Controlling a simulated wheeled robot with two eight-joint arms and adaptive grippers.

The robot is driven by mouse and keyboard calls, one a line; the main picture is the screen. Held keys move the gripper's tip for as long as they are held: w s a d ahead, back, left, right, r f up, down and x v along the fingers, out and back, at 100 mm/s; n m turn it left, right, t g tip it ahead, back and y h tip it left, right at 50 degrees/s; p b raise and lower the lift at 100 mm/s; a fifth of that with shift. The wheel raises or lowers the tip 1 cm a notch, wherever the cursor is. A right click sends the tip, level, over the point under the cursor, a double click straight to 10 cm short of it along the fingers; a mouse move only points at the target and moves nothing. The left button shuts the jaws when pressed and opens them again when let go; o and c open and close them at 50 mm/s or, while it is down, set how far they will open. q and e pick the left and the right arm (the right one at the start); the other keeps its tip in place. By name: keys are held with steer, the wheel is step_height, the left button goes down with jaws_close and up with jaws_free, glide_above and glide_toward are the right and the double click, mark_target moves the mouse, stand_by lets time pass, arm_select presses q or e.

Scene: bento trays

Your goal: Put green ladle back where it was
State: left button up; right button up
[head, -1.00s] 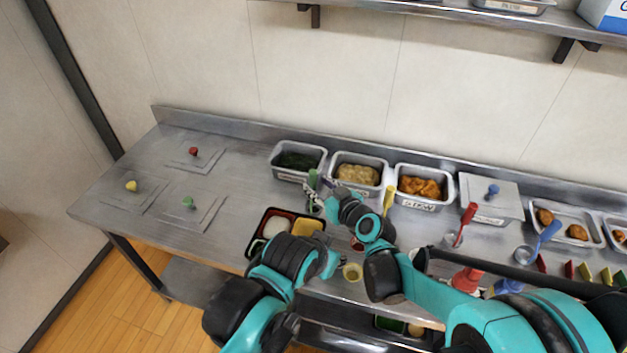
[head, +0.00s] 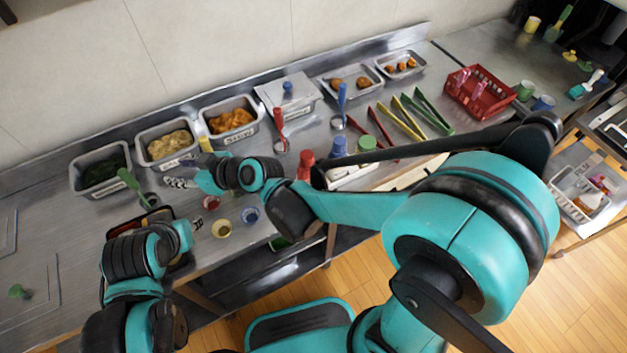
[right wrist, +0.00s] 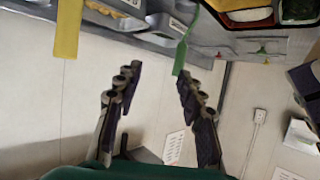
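The green ladle (head: 128,180) stands with its handle tilted up on the steel counter, in front of the tray of dark greens (head: 98,170). Its bowl lies near the bento tray. My right gripper (head: 168,182) is just right of the ladle with a small gap. In the right wrist view the fingers of this gripper (right wrist: 159,77) are apart with nothing between them. The green handle (right wrist: 181,57) shows beyond the right fingertip. My left gripper (head: 197,224) is over the right side of the bento tray (head: 172,212); its fingers are too small to read.
Trays of pale food (head: 168,158) and orange stew (head: 228,133) stand along the back. A yellow handle (head: 205,144), a red ladle (head: 278,118) and a blue ladle (head: 341,95) stand before the trays. Small cups (head: 222,228) sit near the front edge. Tongs and a red basket (head: 480,105) are farther right.

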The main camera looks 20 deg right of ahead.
steer(key=s+d+m+h, duration=0.3)
steer(key=s+d, duration=0.1)
steer(key=d, duration=0.7)
steer(key=s+d+f+m+h, duration=0.1)
steer(key=s+d+m+h, duration=0.3)
steer(key=d, duration=0.8)
steer(key=s+d+m+h, duration=0.3)
steer(key=s+d, duration=0.2)
steer(key=d, duration=0.7)
steer(key=shift+s+d+f+g+h, duration=0.2)
steer(key=shift+d+g+h, duration=0.05)
steer(key=shift+g+h, duration=0.05)
